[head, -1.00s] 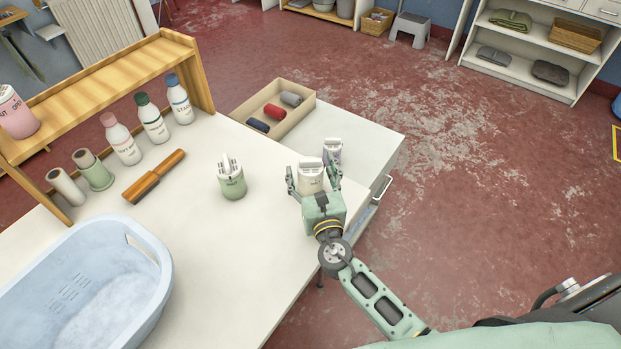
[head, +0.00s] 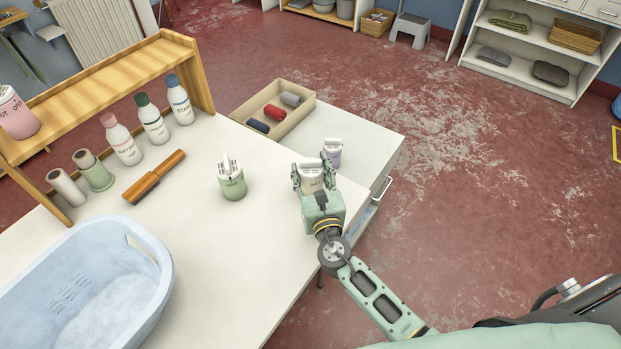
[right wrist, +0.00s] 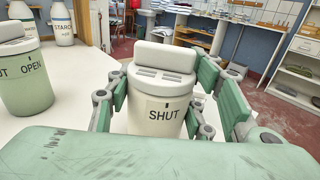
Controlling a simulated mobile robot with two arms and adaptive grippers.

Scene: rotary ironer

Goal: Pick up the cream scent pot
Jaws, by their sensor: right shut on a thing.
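The cream scent pot (head: 311,180) stands near the right edge of the white table, with a white slotted lid. In the right wrist view the cream pot (right wrist: 160,98) fills the middle, with "SHUT" on its front. My right gripper (head: 314,177) is shut on it, one finger on each side. The pot looks upright; whether its base touches the table is hidden. A green scent pot (head: 232,182) stands to the left, and in the right wrist view it shows "OPEN" (right wrist: 26,85). A lilac scent pot (head: 332,152) stands just behind the cream one. My left gripper is not in view.
A tray (head: 281,125) with several rolled cloths lies behind. The table between basket and pots is clear.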

